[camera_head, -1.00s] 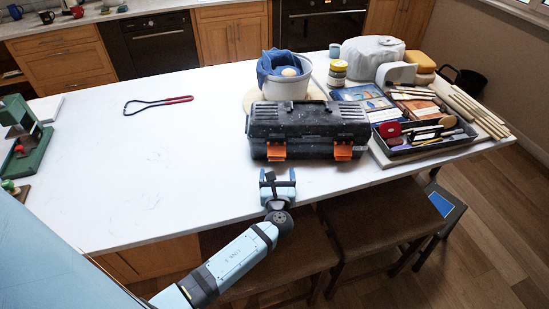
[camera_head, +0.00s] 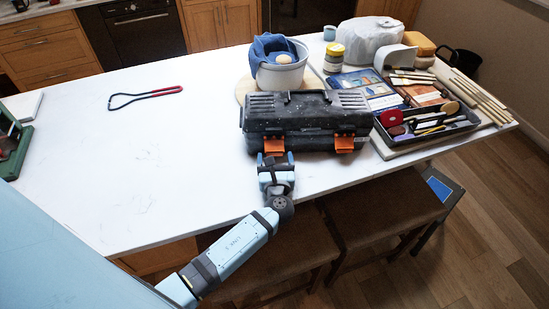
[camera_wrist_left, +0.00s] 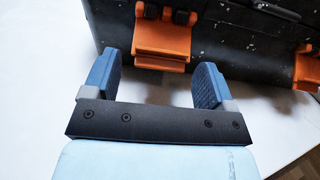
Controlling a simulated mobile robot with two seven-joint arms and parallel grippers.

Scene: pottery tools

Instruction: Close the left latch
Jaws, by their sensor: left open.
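A black speckled toolbox (camera_head: 308,126) with its lid down stands near the table's front edge. Its orange left latch (camera_head: 274,146) and orange right latch (camera_head: 345,144) are on the front face. In the left wrist view the left latch (camera_wrist_left: 163,42) tilts outward from the box at its lower edge. The right latch (camera_wrist_left: 307,68) is partly cut off there. My left gripper (camera_head: 275,160) is just in front of the left latch. In the wrist view its blue fingers (camera_wrist_left: 156,78) are open and empty, one to each side below the latch. My right gripper is out of view.
A bowl with a blue cloth (camera_head: 280,68) stands behind the toolbox. A tool tray (camera_head: 428,128) lies to the right. Stools (camera_head: 380,205) stand below the front edge.

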